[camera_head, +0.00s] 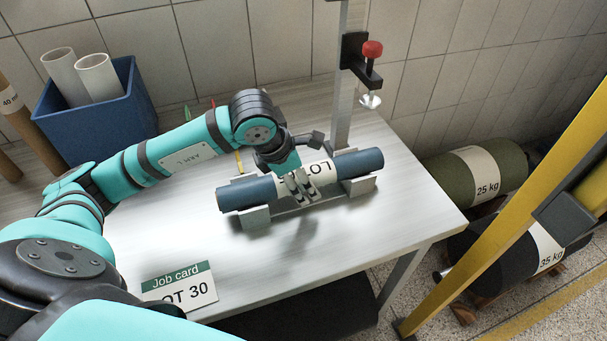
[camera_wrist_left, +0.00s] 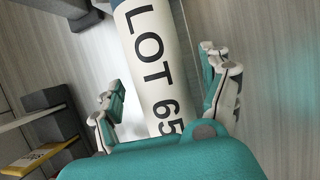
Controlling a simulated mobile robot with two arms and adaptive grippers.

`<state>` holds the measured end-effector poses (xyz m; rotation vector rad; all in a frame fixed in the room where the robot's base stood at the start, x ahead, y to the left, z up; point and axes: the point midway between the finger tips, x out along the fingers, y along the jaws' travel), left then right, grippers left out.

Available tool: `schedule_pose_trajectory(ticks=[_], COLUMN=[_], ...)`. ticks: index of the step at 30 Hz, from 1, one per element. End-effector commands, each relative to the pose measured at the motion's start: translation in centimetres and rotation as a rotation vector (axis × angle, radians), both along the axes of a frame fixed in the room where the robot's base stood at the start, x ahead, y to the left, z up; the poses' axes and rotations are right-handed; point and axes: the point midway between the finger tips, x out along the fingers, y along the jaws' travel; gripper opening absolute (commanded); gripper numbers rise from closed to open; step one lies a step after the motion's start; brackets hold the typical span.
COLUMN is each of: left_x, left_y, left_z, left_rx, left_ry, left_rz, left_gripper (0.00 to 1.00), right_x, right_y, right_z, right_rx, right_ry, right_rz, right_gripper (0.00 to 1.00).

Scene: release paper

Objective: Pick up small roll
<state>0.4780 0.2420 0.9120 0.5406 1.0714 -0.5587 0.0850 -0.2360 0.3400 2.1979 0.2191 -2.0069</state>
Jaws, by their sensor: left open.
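A small blue roll (camera_head: 358,163) with a white label lies level across a grey cradle (camera_head: 257,216) on the table. In the left wrist view the roll's label (camera_wrist_left: 150,65) reads "LOT 65". My left gripper (camera_head: 301,192) is at the middle of the roll, pointing down. In the left wrist view its open fingers (camera_wrist_left: 165,95) stand one on each side of the label, with gaps visible between them and the roll. The gripper and wrist hide part of the roll in the head view. My right gripper is not in view.
A job card (camera_head: 180,288) reading "OT 30", partly covered by my arm, is at the front. A post (camera_head: 344,100) with a red-knobbed clamp (camera_head: 372,49) rises behind the cradle. A blue bin (camera_head: 97,118) holds white tubes. Large rolls (camera_head: 478,172) lie right of the table.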

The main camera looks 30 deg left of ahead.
Motion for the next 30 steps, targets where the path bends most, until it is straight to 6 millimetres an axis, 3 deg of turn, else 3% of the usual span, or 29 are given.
schedule_pose_trajectory(ticks=[10,27,30], left_x=[0.34,0.35,0.39], left_y=[-0.14,-0.13,-0.13], left_z=[-0.91,-0.84,-0.75], left_rx=[0.001,0.001,0.000], left_ry=[-0.001,-0.001,-0.003], left_rz=[-0.001,0.000,0.000], left_gripper=[0.79,0.04,0.00], right_x=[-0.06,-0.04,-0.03], right_y=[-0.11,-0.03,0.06], right_z=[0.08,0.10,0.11], right_rx=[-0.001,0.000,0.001], right_ry=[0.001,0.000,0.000], right_rz=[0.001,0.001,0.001], right_gripper=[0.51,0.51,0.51])
